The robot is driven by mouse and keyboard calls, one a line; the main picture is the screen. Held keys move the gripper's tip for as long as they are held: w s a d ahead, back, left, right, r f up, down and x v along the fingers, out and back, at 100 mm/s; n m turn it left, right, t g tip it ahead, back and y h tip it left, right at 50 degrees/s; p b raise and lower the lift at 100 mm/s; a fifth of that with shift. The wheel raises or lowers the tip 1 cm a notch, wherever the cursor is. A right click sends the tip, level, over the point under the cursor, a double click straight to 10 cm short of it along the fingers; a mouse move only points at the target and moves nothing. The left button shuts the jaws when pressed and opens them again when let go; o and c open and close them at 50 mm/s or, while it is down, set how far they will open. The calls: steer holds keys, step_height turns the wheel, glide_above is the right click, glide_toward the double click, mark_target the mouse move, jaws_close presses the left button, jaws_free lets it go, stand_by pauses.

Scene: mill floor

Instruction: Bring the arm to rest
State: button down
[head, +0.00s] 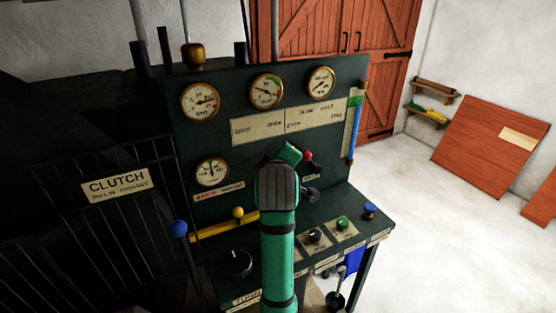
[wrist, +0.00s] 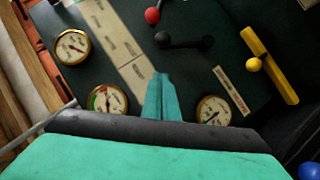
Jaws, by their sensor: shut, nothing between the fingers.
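My green arm reaches up from the bottom of the head view, in front of the dark control panel (head: 225,130). My gripper (wrist: 161,77) shows in the wrist view as two teal fingers pressed together, with nothing between them. It points at the panel face, near a pale label strip and between two gauges. I cannot tell its exact gap to the panel.
Around my arm are a red-knobbed lever (head: 307,157), a yellow-knobbed lever (head: 238,213), a blue-knobbed lever (head: 179,229), a green button (head: 342,223) and a black knob (head: 235,263). A railing with a CLUTCH sign (head: 117,184) stands left.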

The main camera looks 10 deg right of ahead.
steer(key=s+a+f+m+y, duration=0.1)
steer(key=s+a+f, duration=0.3)
steer(key=f, duration=0.9)
steer(key=s+a+f+m, duration=0.25)
steer(key=s+f, duration=0.35)
steer(key=f, duration=0.7)
steer(key=s+a+f+m+t, duration=0.1)
steer(key=s+a+f, duration=0.1)
steer(key=s+f, duration=0.45)
steer(key=s+a+f, duration=0.3)
steer(key=s+f, duration=0.1)
steer(key=s, duration=0.6)
steer(key=s+a+r+m+y, duration=0.1)
steer(key=s+r+m, duration=0.1)
steer(key=s, duration=1.1)
steer(key=s+a+r+m+t+y, duration=0.1)
steer(key=s+a+r, duration=0.1)
steer(key=s, duration=1.1)
steer(key=shift+m, duration=0.35)
steer(key=shift+a, duration=0.15)
